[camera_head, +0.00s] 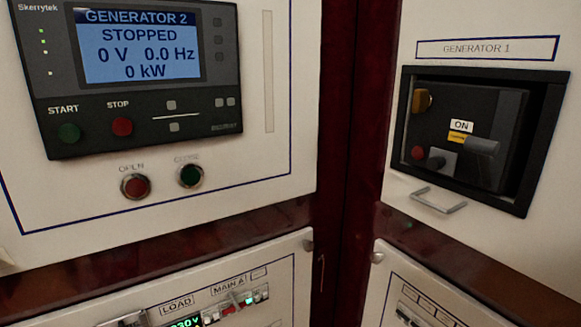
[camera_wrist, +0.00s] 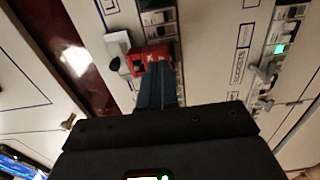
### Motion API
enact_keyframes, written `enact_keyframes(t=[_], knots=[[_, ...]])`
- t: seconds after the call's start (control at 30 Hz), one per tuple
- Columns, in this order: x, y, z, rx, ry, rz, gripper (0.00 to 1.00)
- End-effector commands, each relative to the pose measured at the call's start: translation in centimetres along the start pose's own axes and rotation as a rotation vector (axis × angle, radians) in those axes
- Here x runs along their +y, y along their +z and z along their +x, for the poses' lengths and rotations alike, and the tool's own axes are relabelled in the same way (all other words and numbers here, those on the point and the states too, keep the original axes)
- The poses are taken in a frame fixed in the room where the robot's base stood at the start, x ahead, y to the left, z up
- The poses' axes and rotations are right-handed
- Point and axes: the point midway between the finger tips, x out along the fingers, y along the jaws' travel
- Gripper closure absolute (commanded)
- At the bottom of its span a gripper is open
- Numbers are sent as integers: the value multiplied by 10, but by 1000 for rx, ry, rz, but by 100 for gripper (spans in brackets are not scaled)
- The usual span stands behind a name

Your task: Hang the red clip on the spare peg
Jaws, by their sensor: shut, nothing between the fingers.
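The red clip (camera_wrist: 150,57) shows in the wrist view, on a row of breakers, just beyond my fingertips. My gripper (camera_wrist: 157,72) is shut and empty; its blue-grey fingers point at the clip and overlap its lower edge in the picture. I cannot tell whether they touch it. My gripper does not show in the head view. I cannot make out the spare peg for certain in either view.
A black knob (camera_wrist: 118,42) sits left of the clip in the wrist view, and more breakers (camera_wrist: 280,48) with a green light stand at right. The head view shows the Generator 2 screen (camera_head: 140,45), the Generator 1 breaker (camera_head: 465,135) and a handle (camera_head: 438,201).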

Motion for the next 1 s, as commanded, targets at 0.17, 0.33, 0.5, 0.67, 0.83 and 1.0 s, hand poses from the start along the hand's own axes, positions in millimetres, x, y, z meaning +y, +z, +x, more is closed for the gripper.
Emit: enact_keyframes(t=[0.17,0.33,0.5,0.67,0.83,1.0], knots=[[0,0,4,0,0,0,100],[0,0,7,0,0,0,100],[0,0,10,0,0,0,100],[0,0,12,-1,0,0,100],[0,0,16,0,0,0,100],[0,0,19,0,0,1,100]])
